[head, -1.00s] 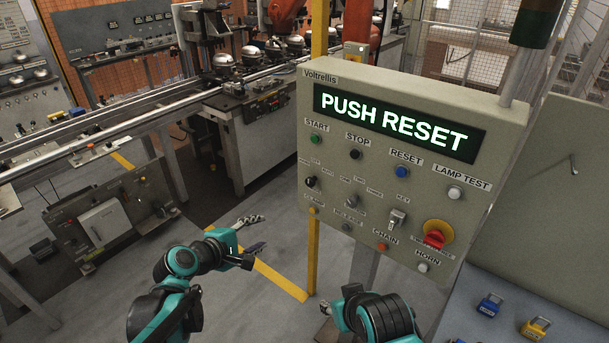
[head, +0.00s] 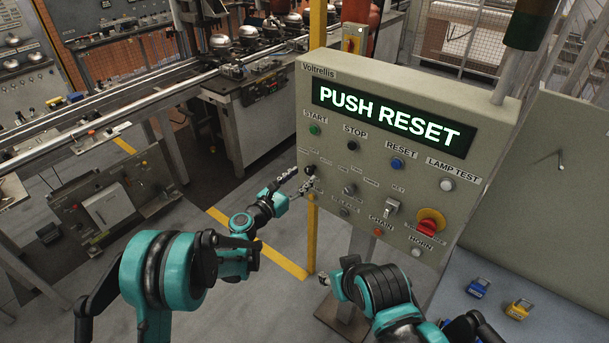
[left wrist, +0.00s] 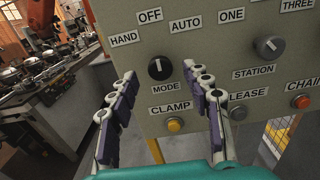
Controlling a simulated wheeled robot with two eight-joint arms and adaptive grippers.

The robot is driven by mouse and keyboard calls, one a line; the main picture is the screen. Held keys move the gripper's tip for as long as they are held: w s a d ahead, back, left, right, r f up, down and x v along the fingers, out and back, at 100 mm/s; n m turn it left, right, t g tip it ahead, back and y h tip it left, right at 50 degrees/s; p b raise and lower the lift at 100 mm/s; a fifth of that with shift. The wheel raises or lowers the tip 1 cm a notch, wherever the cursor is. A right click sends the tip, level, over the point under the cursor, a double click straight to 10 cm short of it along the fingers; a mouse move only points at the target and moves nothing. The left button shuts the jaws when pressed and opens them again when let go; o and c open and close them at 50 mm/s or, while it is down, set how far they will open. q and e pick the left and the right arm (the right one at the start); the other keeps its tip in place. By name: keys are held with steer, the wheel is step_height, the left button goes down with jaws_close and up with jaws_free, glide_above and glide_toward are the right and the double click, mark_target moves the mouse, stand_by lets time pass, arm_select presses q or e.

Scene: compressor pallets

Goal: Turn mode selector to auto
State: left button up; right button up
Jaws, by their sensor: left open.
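The mode selector (left wrist: 160,68) is a round black knob with a pale pointer mark, above the MODE label. In the left wrist view the mark points roughly up, toward OFF; the AUTO label (left wrist: 186,24) is up and right of it. In the head view the knob (head: 310,170) is on the lower left of the panel, partly beside my fingers. My left gripper (head: 299,181) is open at the panel, and in the left wrist view its fingers stand on either side of the knob, apart from it. My right gripper (head: 330,284) is low in front of the panel, its fingers mostly hidden.
The control panel (head: 485,205) display reads PUSH RESET. The clamp button (left wrist: 174,125) is just below the knob, and the station selector (left wrist: 269,46) is to its right. A yellow post (head: 313,235) stands below the panel's left edge. Padlocks (head: 518,309) lie at the lower right.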

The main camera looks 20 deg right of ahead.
mark_target(311, 169)
arm_select(q)
steer(key=shift+x, duration=1.2)
steer(key=shift+c, duration=0.4)
jaws_close()
